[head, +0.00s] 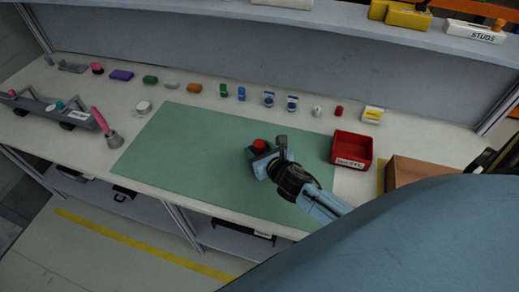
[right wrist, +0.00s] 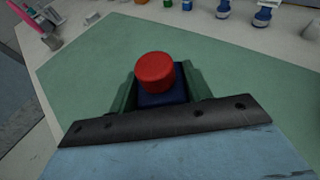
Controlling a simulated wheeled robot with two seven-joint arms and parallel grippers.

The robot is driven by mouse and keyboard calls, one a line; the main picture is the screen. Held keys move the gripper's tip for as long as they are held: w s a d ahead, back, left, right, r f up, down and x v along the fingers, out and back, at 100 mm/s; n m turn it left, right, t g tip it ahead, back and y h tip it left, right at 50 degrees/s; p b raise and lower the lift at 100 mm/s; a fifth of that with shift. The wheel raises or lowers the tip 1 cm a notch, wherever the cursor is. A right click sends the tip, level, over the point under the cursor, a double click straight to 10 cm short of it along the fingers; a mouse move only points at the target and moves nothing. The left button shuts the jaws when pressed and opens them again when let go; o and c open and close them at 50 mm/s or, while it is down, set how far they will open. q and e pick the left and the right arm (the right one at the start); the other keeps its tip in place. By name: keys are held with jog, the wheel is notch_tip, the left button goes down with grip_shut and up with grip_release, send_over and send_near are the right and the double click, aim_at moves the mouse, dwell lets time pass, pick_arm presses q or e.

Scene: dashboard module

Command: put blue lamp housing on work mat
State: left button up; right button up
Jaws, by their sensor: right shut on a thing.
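The blue lamp housing (right wrist: 163,98) is a dark blue body with a round red cap (right wrist: 153,72) on top. My right gripper (head: 263,152) is shut on the blue body, with a finger on each side in the right wrist view. The red cap (head: 259,145) also shows in the head view; the gripper hides most of the blue body there. The gripper is over the right-hand part of the green work mat (head: 180,150). I cannot tell whether the housing touches the mat. My left gripper is not in view.
A red labelled bin (head: 351,163) stands at the mat's right edge, near a brown box (head: 418,171). Several small coloured parts line the back of the bench. A grey rack (head: 50,111) and a pink-handled tool (head: 101,121) are at the left. The mat's left half is clear.

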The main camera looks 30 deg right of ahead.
jog(key=shift+f, duration=0.15)
jog(key=o, duration=1.1)
jog(key=shift+c, duration=0.2)
jog(key=shift+r, duration=0.3)
jog(key=v, duration=1.2)
jog(key=shift+p, duration=0.35)
jog(key=shift+f, duration=0.1)
